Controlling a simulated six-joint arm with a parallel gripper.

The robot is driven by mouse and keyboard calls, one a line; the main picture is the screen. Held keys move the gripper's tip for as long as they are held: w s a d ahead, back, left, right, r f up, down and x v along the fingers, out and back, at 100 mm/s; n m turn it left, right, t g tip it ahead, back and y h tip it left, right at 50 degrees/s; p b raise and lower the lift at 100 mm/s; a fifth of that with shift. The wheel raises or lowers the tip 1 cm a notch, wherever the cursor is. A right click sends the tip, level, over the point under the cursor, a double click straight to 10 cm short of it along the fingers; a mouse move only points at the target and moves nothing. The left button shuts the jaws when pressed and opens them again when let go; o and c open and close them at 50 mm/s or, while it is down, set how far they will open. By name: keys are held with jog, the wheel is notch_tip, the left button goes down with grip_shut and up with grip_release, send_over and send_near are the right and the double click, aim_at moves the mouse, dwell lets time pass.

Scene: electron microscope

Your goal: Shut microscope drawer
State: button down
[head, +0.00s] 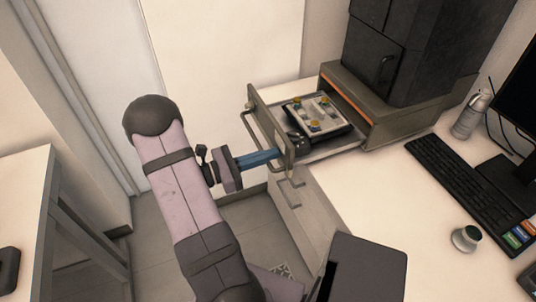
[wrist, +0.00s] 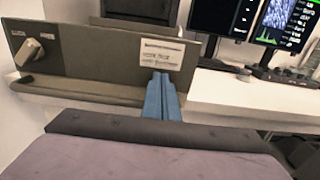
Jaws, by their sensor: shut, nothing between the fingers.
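The microscope drawer (head: 258,117) is pulled out of the grey housing (head: 378,128) under the dark microscope body. A sample holder with yellow pieces (head: 316,116) sits inside it. In the wrist view the drawer front (wrist: 90,58) shows a knob on the left, a white label on the right and a bar handle along its bottom. My gripper (head: 277,155) has blue fingers, shut and empty. Its tips point at the drawer front's near end; in the wrist view my gripper (wrist: 160,80) lies just below the label. I cannot tell whether the tips touch.
The white desk (head: 400,200) carries a keyboard (head: 470,186), a spray bottle (head: 470,114), a small jar (head: 466,238) and a monitor (head: 520,95). A cabinet with handles (head: 300,210) stands below the drawer. Open floor lies to the left, before another table (head: 40,200).

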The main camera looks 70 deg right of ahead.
aim_at(306, 143)
jog(key=b+x, duration=0.2)
jog(key=x, duration=2.3)
jog(key=shift+s+d+f, duration=0.15)
jog(key=shift+s+d, duration=0.25)
jog(key=shift+r, duration=0.35)
jog(key=shift+w, duration=0.35)
jog(key=v, duration=0.7)
jog(key=b+v, duration=0.1)
jog(key=v, duration=0.5)
jog(key=shift+w+a+f, duration=0.15)
jog(key=shift+a+f, duration=0.1)
jog(key=shift+a, duration=0.2)
